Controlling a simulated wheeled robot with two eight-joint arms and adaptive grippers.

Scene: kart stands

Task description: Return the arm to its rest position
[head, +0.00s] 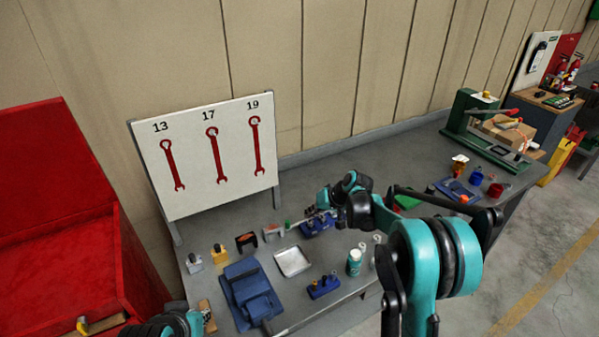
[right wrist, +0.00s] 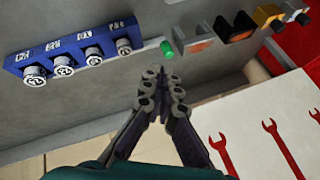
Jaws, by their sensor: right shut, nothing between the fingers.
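My right arm, teal and black, reaches in from the lower right of the head view over the grey bench. Its gripper (head: 326,197) is in front of the wrench board, above the back of the bench. In the right wrist view the two dark fingers of this gripper (right wrist: 164,84) are together with nothing between them. They are apart from the bench items. A teal and black piece of my left arm shows at the bottom left edge of the head view; its fingers are out of sight.
The white board (head: 196,190) with red wrench outlines stands behind the bench. A blue socket rack (right wrist: 75,55) and a green cylinder (right wrist: 167,49) are near the right fingers. A metal tray (head: 292,261), a blue vise (head: 250,292) and a bottle (head: 354,262) stand forward. A red cabinet (head: 60,230) is at left.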

